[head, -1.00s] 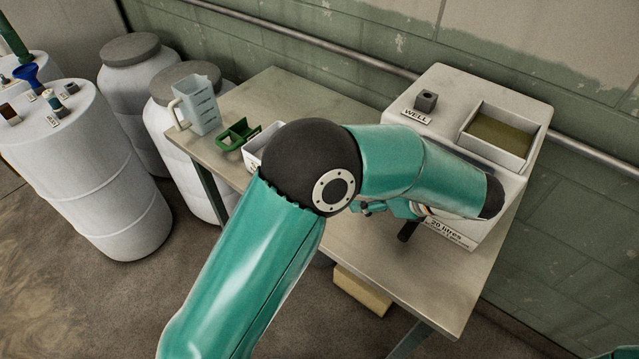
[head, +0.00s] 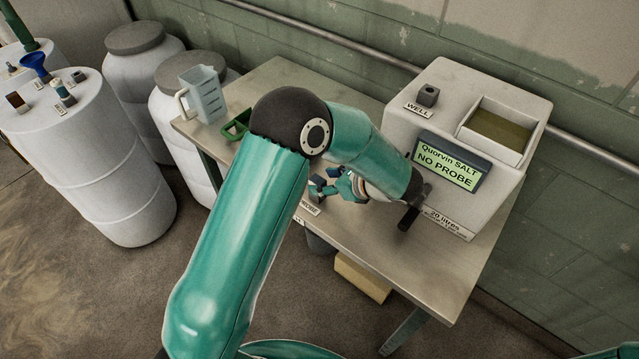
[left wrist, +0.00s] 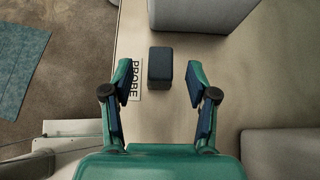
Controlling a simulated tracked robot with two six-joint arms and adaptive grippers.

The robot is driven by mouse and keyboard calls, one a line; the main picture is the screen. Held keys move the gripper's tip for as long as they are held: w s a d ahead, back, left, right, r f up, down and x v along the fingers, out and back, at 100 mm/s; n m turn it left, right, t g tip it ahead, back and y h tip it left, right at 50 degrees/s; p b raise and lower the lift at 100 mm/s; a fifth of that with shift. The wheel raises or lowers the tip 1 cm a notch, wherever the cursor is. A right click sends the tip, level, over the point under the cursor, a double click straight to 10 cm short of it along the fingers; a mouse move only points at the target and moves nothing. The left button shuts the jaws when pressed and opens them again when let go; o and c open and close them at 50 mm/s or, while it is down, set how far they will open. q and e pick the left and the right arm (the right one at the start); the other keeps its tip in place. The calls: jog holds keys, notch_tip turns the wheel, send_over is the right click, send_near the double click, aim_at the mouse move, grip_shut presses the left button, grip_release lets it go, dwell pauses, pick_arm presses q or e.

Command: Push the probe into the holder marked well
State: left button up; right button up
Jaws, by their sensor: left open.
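The holder marked WELL (head: 428,95) is a small dark grey block with a hole in its top, on the white machine (head: 400,122). No probe shows in it, and the machine's screen (head: 447,162) reads "NO PROBE". My left gripper (head: 326,190) is open over the table, partly hidden by my arm. In the left wrist view my left gripper (left wrist: 159,76) has its fingers either side of a dark upright block (left wrist: 160,66), apart from it. The block stands beside the PROBE label (left wrist: 135,80); I cannot tell whether it is the probe or its holder. My right gripper is out of view.
A clear jug (head: 203,95) and a green scoop-like item (head: 237,124) are at the table's left. The table (head: 400,258) is bare at the front right. White drums (head: 95,170) stand left.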

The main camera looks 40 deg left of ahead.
aim_at(319, 180)
pick_arm(q)
jog(key=x, duration=0.3)
jog(key=shift+a, duration=0.1)
jog(key=shift+c, duration=0.3)
jog(key=c, duration=1)
jog(key=shift+w+r, duration=0.1)
notch_tip(319, 180, up, 20)
jog(key=shift+f+b, duration=0.1)
jog(key=shift+b, duration=0.5)
